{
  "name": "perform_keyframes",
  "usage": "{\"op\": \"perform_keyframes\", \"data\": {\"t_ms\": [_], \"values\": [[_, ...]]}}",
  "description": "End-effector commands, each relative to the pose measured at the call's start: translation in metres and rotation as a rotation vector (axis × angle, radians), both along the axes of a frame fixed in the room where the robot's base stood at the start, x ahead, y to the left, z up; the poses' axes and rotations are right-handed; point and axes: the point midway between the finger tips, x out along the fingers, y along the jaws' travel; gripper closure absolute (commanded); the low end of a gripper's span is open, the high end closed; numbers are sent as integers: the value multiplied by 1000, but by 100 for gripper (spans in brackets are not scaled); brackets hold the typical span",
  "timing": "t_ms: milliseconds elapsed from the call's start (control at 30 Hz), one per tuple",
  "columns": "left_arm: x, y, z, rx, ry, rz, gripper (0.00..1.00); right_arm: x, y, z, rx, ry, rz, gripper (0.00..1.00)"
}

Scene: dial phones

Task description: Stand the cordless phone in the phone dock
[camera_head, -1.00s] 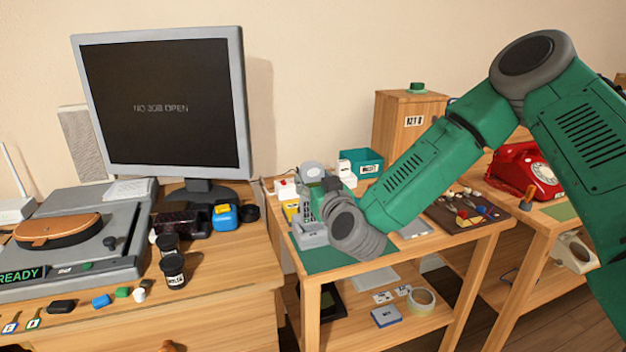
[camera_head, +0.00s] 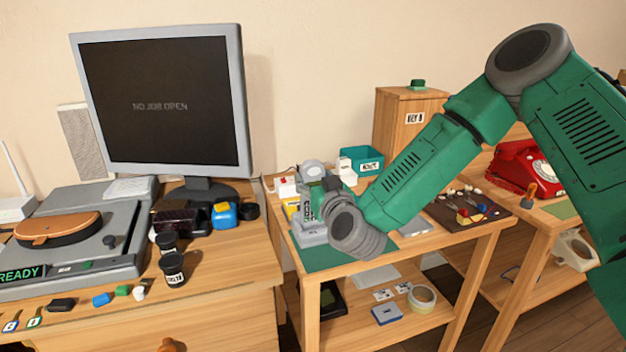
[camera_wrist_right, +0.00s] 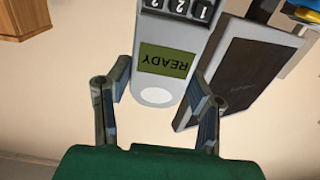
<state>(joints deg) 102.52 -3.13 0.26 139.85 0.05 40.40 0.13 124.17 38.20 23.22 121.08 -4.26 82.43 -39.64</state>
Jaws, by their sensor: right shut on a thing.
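The grey cordless phone shows in the right wrist view (camera_wrist_right: 165,50) with its dark number keys and a READY display. In the head view the phone (camera_head: 306,209) is partly hidden by my right gripper (camera_head: 321,192). My right gripper's fingers (camera_wrist_right: 158,98) are shut on the sides of the phone. The pale grey phone dock (camera_head: 310,234) sits on the green mat, directly below the phone in the picture. I cannot tell whether the phone's lower end touches the dock. My left gripper is not in view.
The green mat (camera_head: 345,256) lies at the front of the small table. A teal bin (camera_head: 361,163), white items and a wooden cabinet (camera_head: 402,130) stand behind. A monitor (camera_head: 160,100) stands left; a red dial phone (camera_head: 527,172) is right.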

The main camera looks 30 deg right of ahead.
Motion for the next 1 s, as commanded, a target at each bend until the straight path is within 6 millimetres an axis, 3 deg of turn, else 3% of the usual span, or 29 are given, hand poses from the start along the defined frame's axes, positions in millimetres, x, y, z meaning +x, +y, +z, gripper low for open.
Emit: {"op": "perform_keyframes", "data": {"t_ms": [1000], "values": [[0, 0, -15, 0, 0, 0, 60, 0, 0, -25, -1, -2, 0, 87]]}}
